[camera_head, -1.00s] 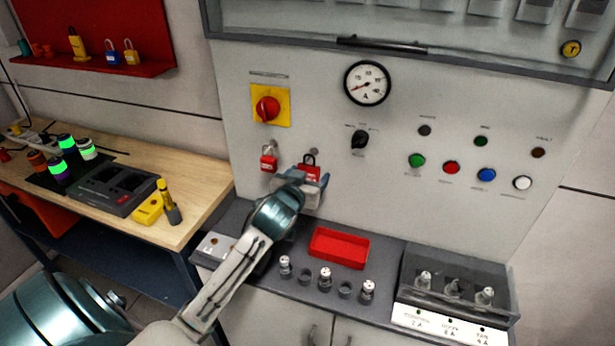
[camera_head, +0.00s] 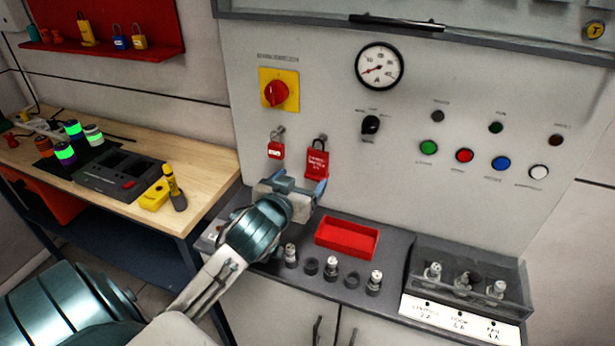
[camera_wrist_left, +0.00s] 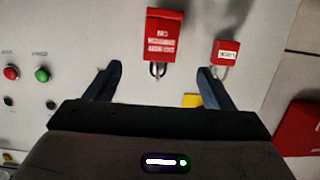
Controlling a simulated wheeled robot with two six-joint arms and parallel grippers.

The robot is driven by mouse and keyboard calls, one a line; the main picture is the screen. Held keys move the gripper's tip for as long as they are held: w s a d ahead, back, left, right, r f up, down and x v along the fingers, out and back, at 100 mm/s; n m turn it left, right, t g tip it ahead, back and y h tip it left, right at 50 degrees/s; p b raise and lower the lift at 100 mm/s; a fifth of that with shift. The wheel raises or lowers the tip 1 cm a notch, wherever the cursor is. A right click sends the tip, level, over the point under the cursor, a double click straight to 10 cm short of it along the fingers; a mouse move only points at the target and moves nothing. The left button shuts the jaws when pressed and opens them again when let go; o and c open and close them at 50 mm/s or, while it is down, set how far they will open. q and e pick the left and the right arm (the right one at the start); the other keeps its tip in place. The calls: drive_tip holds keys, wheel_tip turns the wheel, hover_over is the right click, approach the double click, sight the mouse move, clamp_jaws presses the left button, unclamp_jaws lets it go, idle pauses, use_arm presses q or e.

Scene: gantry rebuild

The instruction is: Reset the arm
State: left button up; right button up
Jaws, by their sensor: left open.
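My left arm comes in from the left in the head view. Its gripper (camera_head: 297,188) is in front of the grey panel, just below a red tag (camera_head: 316,165) hanging on a padlock. In the left wrist view, the gripper (camera_wrist_left: 160,83) has its blue fingers wide apart with nothing between them. That view is turned over: the red tag (camera_wrist_left: 163,35) with white lettering hangs beyond the fingers, and a smaller red lock (camera_wrist_left: 226,52) is near the right finger. The smaller lock also shows in the head view (camera_head: 276,150), left of the tag. My right gripper is not in view.
The grey panel carries a red rotary switch (camera_head: 275,93), a gauge (camera_head: 379,66), a black knob (camera_head: 370,125) and several coloured buttons. A red tray (camera_head: 346,238) and small cylinders stand on the ledge below. A wooden bench (camera_head: 205,170) is at left.

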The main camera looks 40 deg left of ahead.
use_arm(q)
drive_tip(key=s+d+f+g, duration=0.1)
drive_tip(key=s+f+g, duration=0.1)
drive_tip(key=f, duration=0.3)
drive_tip(key=s+d+f+m+g, duration=0.1)
drive_tip(key=s+f+g, duration=0.1)
drive_tip(key=s+f, duration=0.2)
drive_tip(key=s+f+g+h, duration=0.1)
drive_tip(key=s+f+g, duration=0.1)
drive_tip(key=f, duration=0.4)
drive_tip(key=shift+s+d, duration=0.2)
drive_tip(key=shift+s, duration=0.25)
drive_tip(key=shift+s+d, duration=0.2)
drive_tip(key=shift+s, duration=0.25)
drive_tip(key=s+d+f+m+g+h, duration=0.1)
drive_tip(key=s+d+f+g, duration=0.15)
drive_tip(key=s+f, duration=0.35)
drive_tip(key=s+d+f+m+g+h, duration=0.1)
drive_tip(key=s+d+f+m+g, duration=0.2)
drive_tip(key=s, duration=0.5)
drive_tip(key=a+f+n+g, duration=0.1)
drive_tip(key=a+f, duration=0.1)
drive_tip(key=f, duration=1.3)
drive_tip(key=a+f+n, duration=0.1)
drive_tip(key=a+f, duration=0.1)
drive_tip(key=f, duration=1.4)
drive_tip(key=s+a+f+g, duration=0.1)
drive_tip(key=s+f, duration=1.7)
drive_tip(key=f, duration=0.1)
drive_tip(key=shift+s+f, duration=0.2)
